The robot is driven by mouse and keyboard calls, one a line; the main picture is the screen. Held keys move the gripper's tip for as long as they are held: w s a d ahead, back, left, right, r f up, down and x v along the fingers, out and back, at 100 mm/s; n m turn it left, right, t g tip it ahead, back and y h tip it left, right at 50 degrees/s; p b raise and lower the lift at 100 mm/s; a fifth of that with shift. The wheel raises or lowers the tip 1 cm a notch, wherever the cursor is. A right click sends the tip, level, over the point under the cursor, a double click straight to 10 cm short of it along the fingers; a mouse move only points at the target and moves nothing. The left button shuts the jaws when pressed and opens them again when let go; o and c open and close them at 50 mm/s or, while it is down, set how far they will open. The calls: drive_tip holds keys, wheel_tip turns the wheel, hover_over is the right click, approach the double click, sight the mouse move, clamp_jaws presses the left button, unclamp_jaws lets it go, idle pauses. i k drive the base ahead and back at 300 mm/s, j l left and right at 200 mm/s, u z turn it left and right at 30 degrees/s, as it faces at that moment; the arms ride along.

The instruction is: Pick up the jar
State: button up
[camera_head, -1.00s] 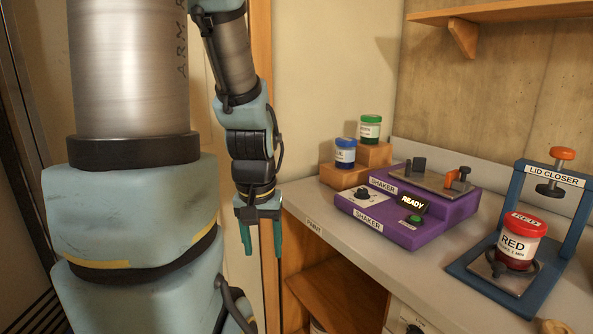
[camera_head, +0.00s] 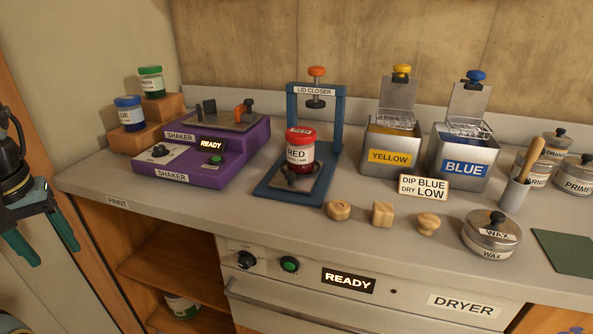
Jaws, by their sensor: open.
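A red jar (camera_head: 300,155) with a red lid and a white label reading RED stands upright on the base plate of the blue lid closer (camera_head: 336,130). A dark clamp part sits in front of its lower side. A blue-lidded jar (camera_head: 129,114) and a green-lidded jar (camera_head: 152,82) stand on wooden steps at the back left. My gripper (camera_head: 50,249) is at the left edge, open and empty, hanging in front of the counter's left end. It is well apart from all the jars.
A purple shaker (camera_head: 188,178) showing READY stands left of the lid closer. Yellow (camera_head: 390,158) and blue (camera_head: 462,170) dip tanks stand to its right. Several small wooden pieces, a wax tin (camera_head: 492,236) and a sign lie along the counter (camera_head: 240,212). A dryer (camera_head: 400,310) is below.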

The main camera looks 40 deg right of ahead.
sight(300, 158)
drive_tip(key=l+z, duration=0.3)
drive_tip(key=z, duration=0.15)
drive_tip(key=i+l+z, duration=0.15)
drive_tip(key=l+z, duration=0.15)
drive_tip(key=z, duration=0.15)
drive_tip(key=i+j+z, duration=0.1)
drive_tip(key=j+z, duration=0.15)
drive_tip(key=i+j+z, duration=0.1)
drive_tip(key=j+z, duration=0.2)
